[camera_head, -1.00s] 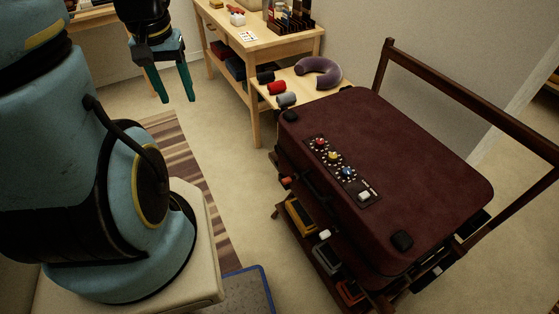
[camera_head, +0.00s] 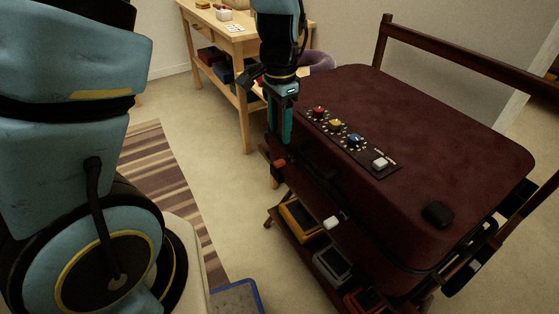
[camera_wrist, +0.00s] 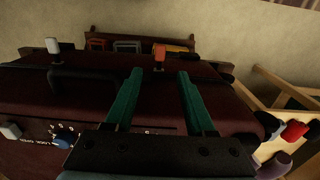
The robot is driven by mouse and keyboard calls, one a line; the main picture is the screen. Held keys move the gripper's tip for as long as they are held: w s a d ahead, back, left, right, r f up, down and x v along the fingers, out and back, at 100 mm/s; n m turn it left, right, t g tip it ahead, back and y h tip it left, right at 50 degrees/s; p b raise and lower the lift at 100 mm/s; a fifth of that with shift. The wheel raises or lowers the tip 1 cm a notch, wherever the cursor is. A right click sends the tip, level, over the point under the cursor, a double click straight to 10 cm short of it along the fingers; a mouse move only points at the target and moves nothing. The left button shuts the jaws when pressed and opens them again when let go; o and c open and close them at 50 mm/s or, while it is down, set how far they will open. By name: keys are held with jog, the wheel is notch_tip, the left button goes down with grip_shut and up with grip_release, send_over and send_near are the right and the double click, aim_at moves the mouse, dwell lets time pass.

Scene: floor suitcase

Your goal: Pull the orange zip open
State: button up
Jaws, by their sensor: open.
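The dark red suitcase (camera_head: 430,150) lies flat on a wooden rack. The orange zip pull (camera_head: 279,163) sticks out from its side near the far left corner; in the wrist view the orange pull (camera_wrist: 159,55) lies just beyond and between my fingertips. My gripper (camera_head: 281,135) is open, with green fingers pointing down beside the suitcase's left end, close above the orange pull. In the wrist view the open fingers (camera_wrist: 160,76) reach over the suitcase edge, with nothing between them. A white zip pull (camera_head: 331,222) is farther along the same side, also in the wrist view (camera_wrist: 53,46).
A panel on the suitcase top carries red, yellow and blue dials (camera_head: 354,140) and a white button (camera_head: 380,162). A dark handle (camera_wrist: 85,76) sits on the suitcase side. Trays (camera_head: 301,219) sit on the rack's lower shelf. A wooden bench (camera_head: 245,50) stands behind.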

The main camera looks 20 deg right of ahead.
aim_at(280, 161)
notch_tip(280, 161, down, 9)
jog(key=shift+f+b, duration=0.15)
jog(key=shift+b, duration=0.25)
grip_shut()
dwell(0.4)
dwell(1.0)
